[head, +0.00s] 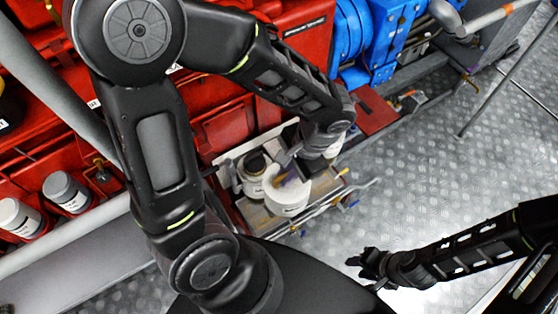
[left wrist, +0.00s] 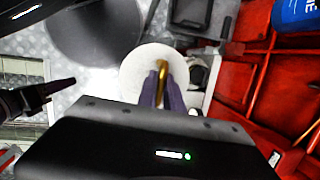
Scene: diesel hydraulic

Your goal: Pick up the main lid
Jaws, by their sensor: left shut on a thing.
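The main lid appears to be the white round disc (left wrist: 138,70) with a brass-coloured handle (left wrist: 161,72) in the left wrist view. In the head view a white round body (head: 288,200) shows below my left wrist. My left gripper (left wrist: 160,88) is shut on the handle, with one finger on each side of it. In the head view my left gripper (head: 282,170) is partly hidden by my own wrist. I cannot tell whether the lid is seated or raised. My right gripper (head: 365,264) is apart at the lower right, too small to read its opening.
A smaller white container with a dark top (head: 254,175) stands just left of the white body. Red machinery (head: 285,25) and blue machinery (head: 385,35) stand behind. Pipes and rods (head: 335,200) run in front of the work area. The metal floor (head: 430,160) at the right is open.

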